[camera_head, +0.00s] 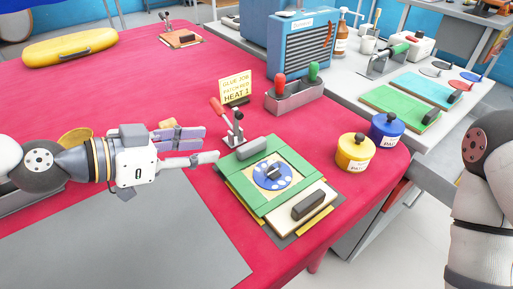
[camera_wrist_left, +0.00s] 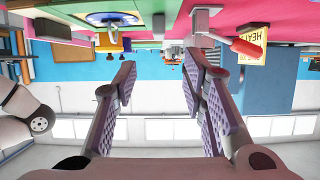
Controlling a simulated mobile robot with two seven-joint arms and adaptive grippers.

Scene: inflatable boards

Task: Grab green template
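A green square frame (camera_head: 243,178) lies on the red table, around a pale panel with a blue spotted disc (camera_head: 272,175). A dark grey handle sits at its back edge. A separate green board (camera_head: 398,107) with a dark handle lies on the grey side table at the right. My left gripper (camera_head: 210,145) is open and empty, left of the frame and apart from it. Its two spread purple-padded fingers also show in the left wrist view (camera_wrist_left: 158,62), with nothing between them. My right arm shows at the right edge, but its gripper is out of view.
A red-handled clamp (camera_head: 230,128) stands just behind the frame, close to my left fingers. Yellow (camera_head: 355,155) and blue (camera_head: 387,132) pots stand right of it. A grey tool holder (camera_head: 295,97) and a small sign (camera_head: 235,90) are behind. A grey mat lies in front.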

